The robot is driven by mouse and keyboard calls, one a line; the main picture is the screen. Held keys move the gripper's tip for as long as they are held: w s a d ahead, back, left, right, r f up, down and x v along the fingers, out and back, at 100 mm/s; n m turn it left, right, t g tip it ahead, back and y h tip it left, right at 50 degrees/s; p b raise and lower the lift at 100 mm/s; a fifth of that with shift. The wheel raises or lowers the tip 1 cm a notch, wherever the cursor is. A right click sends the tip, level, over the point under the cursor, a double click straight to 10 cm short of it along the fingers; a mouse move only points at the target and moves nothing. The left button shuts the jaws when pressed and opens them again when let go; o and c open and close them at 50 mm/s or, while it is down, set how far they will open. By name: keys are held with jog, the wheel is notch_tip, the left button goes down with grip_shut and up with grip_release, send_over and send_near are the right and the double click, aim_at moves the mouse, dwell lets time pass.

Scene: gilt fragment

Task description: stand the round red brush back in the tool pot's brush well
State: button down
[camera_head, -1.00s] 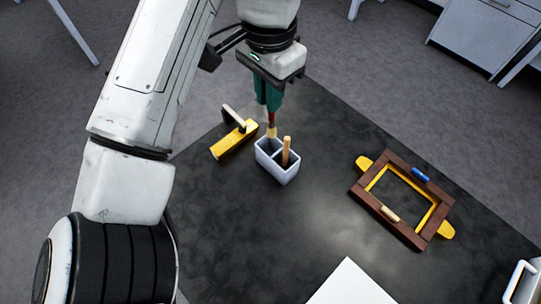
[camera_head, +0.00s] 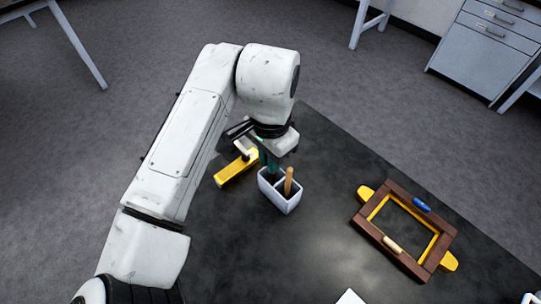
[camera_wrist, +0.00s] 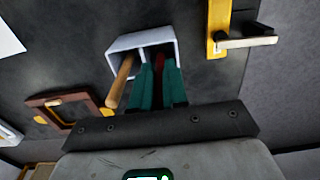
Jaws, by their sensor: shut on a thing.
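The tool pot (camera_head: 288,204) is a pale, open box with two wells, upright on the black table. My gripper (camera_head: 271,170), with green fingers, points down into its left well in the head view. In the wrist view the fingers (camera_wrist: 158,78) are shut on the round red brush (camera_wrist: 159,62), whose dark red part shows between them at the pot (camera_wrist: 127,43). The brush's lower end is hidden, so I cannot tell whether it touches the well floor. A wooden-handled tool (camera_head: 288,182) leans in the other well.
A yellow block tool with a pale handle (camera_head: 236,171) lies close left of the pot. A brown and yellow frame (camera_head: 384,247) lies to the right. The black table between pot and frame is clear. A white sheet (camera_head: 350,297) is at the bottom edge.

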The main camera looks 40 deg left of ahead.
jog(key=c, duration=1.1)
grip_release()
jog(key=shift+f, duration=0.1)
jog(key=shift+c, duration=0.2)
notch_tip(320, 180, up, 12)
jog(key=shift+r+b, duration=0.1)
jog(key=shift+b, duration=0.2)
